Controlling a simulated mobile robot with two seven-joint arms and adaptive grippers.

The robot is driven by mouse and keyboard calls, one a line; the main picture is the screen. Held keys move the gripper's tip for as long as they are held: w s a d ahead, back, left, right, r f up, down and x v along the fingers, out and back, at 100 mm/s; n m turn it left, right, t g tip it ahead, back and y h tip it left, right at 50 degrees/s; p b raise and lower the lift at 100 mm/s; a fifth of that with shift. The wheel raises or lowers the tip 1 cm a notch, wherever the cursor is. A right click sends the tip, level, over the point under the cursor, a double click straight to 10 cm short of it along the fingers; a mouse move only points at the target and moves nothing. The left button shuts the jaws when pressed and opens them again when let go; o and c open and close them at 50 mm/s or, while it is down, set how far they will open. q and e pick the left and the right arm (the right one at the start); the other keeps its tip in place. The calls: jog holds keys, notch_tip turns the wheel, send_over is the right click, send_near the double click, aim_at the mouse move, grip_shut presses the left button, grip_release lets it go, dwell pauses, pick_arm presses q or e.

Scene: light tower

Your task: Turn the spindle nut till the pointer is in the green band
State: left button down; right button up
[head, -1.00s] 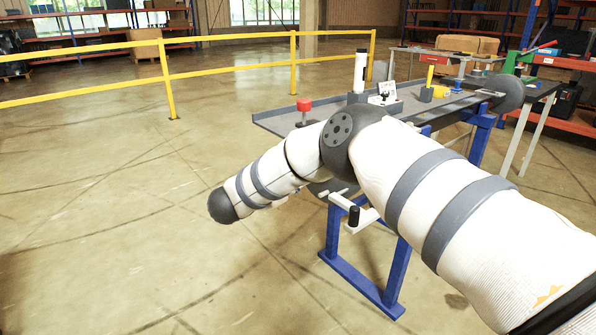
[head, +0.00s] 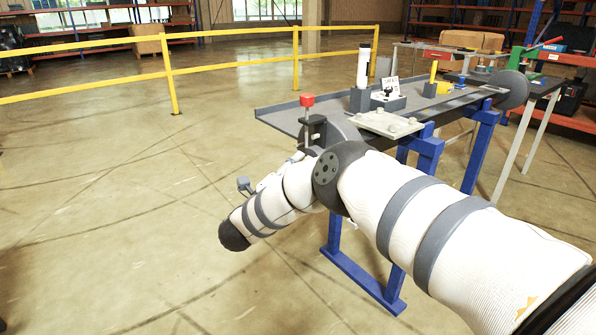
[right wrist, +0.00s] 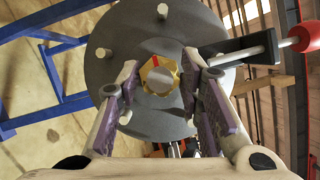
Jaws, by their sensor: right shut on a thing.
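The spindle nut (right wrist: 160,75) is a gold hexagonal nut with a red mark near its top, at the centre of a dark round disc (right wrist: 110,45) in the right wrist view. My right gripper (right wrist: 161,85) has its purple-padded fingers on both sides of the nut and is shut on it. In the head view my right arm hides the nut and the gripper. A small white card with dark marks (head: 390,85) stands on a block on the bench; I cannot make out a pointer or green band there. My left gripper is out of view.
A clamp with a red knob (head: 307,100) sits at the bench's near end; its red handle (right wrist: 303,37) also shows beside the disc in the right wrist view. Floor at left is clear up to the yellow rail (head: 230,67).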

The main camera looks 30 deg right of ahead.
jog(key=shift+m, duration=0.6)
jog(key=o, duration=1.2)
jog(key=shift+c, duration=0.2)
jog(key=v, duration=1.2)
jog(key=shift+f, duration=0.25)
